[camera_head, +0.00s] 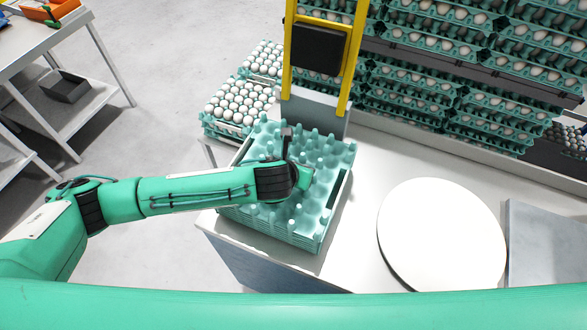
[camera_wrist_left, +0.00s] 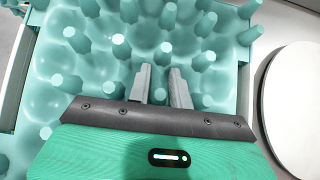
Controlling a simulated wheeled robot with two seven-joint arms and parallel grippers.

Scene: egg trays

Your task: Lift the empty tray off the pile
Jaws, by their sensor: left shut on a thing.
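The empty tray (camera_head: 331,165) is teal and studded with rounded pegs. It is the top of a pile of like trays (camera_head: 290,237) on the near left part of the white table. My left arm reaches in from the left, with its hand over the middle of the top tray. In the left wrist view, my left gripper (camera_wrist_left: 164,76) is shut on a peg of the tray (camera_wrist_left: 98,50), its grey fingers low among the pegs. The head view does not clearly show the grip. I cannot see a gap under the top tray. My right gripper is not in view.
Trays full of eggs (camera_head: 236,105) stand behind and left of the pile. Taller egg stacks (camera_head: 430,95) fill the back. A yellow frame with a black panel (camera_head: 318,50) rises just behind the pile. A white round disc (camera_head: 442,235) lies to the right.

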